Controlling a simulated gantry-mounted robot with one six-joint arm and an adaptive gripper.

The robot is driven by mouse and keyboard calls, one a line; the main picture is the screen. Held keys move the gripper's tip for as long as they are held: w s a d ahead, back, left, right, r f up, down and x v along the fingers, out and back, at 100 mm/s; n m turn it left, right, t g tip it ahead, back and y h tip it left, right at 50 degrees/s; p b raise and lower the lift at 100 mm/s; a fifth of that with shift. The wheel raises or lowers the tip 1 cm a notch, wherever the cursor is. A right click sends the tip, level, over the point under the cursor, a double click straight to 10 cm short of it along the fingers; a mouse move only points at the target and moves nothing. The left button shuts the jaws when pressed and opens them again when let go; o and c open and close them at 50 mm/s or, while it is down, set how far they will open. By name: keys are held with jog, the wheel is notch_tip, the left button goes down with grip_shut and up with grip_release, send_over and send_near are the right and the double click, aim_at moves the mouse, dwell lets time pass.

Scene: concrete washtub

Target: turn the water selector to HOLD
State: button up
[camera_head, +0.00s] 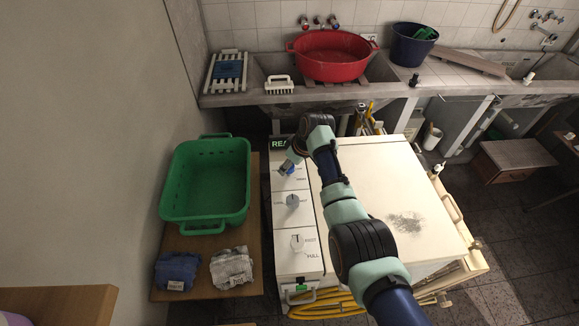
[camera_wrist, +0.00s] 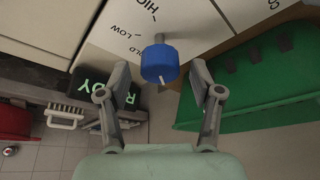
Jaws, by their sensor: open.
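The blue water selector knob (camera_wrist: 160,64) stands out from the white control panel (camera_wrist: 110,35) on a short grey stem. Its white pointer mark shows at the lower edge in the wrist view. The panel letters HIGH, LOW and a partly hidden "OLD" run along its left side. My gripper (camera_wrist: 160,75) is open, with one finger on each side of the knob and gaps visible. In the head view the knob (camera_head: 287,169) is partly covered by my gripper (camera_head: 291,160).
A green basket (camera_head: 170,190) stands left, with folded cloths (camera_head: 232,267) nearby. A red tub (camera_head: 330,60) sits on the concrete washtub behind.

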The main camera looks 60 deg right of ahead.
jog(key=shift+c, duration=0.2)
jog(key=c, duration=1.1)
jog(key=shift+m+p, duration=0.3)
jog(key=shift+p, duration=0.2)
jog(key=shift+a+r+m+h+p, duration=0.15)
jog(key=shift+m+h+p, duration=0.25)
jog(key=shift+m+p, duration=0.65)
jog(key=shift+w+m+g+h+p, duration=0.1)
jog(key=shift+m+g+h+p, duration=0.35)
jog(key=shift+m+p, duration=0.7)
jog(key=m+h, duration=0.1)
jog(key=m, duration=0.2)
jog(key=shift+w+f+g, duration=0.1)
jog(key=shift+f+g, duration=0.1)
jog(key=shift+g, duration=0.15)
jog(key=shift+m+g, duration=0.4)
jog(key=shift+m, duration=1)
